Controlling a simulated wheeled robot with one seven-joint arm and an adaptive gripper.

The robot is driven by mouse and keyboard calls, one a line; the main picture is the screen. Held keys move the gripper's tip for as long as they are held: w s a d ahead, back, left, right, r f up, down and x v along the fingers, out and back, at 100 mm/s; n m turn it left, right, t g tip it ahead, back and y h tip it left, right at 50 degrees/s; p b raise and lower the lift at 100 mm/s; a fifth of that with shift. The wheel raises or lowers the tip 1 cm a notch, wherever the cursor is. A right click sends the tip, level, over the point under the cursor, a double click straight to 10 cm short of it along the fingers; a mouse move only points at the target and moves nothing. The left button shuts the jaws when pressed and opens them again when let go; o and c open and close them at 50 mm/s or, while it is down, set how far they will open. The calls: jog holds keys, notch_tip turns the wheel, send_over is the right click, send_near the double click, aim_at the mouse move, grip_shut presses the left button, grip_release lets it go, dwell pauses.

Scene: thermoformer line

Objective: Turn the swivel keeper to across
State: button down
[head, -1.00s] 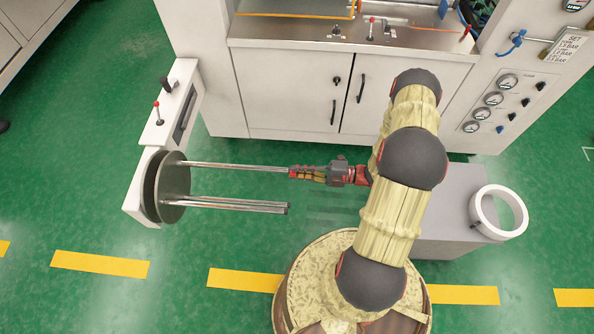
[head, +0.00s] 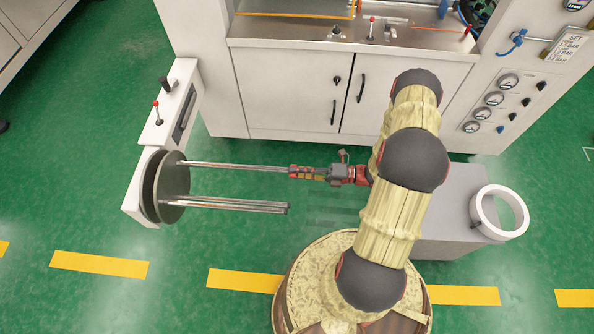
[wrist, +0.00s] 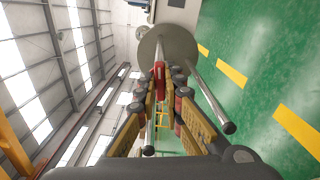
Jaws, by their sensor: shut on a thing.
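The swivel keeper, a small red piece (wrist: 160,82), sits at the free end of a steel rod (head: 235,167) and shows between my fingertips in the wrist view. It stands long and narrow, upright in that picture. My gripper (head: 294,171) is shut on it, with the yellow-sided fingers (wrist: 160,88) on both sides. In the head view the fingers largely cover the keeper, so its exact angle cannot be told there. The rod runs left to a round grey disc (head: 174,187), which also shows in the wrist view (wrist: 178,42).
Further rods (head: 240,206) reach out from the disc just below my gripper in the head view, their ends free. A white machine cabinet (head: 290,95) stands behind. A grey block (head: 450,225) bears a white ring (head: 479,213) at right. Green floor lies open in front.

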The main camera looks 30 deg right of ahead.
jog(key=shift+n, duration=1.4)
jog(key=c, duration=1.8)
grip_release()
jog(key=shift+c, duration=0.2)
jog(key=v, duration=1.2)
jog(key=shift+n, duration=0.3)
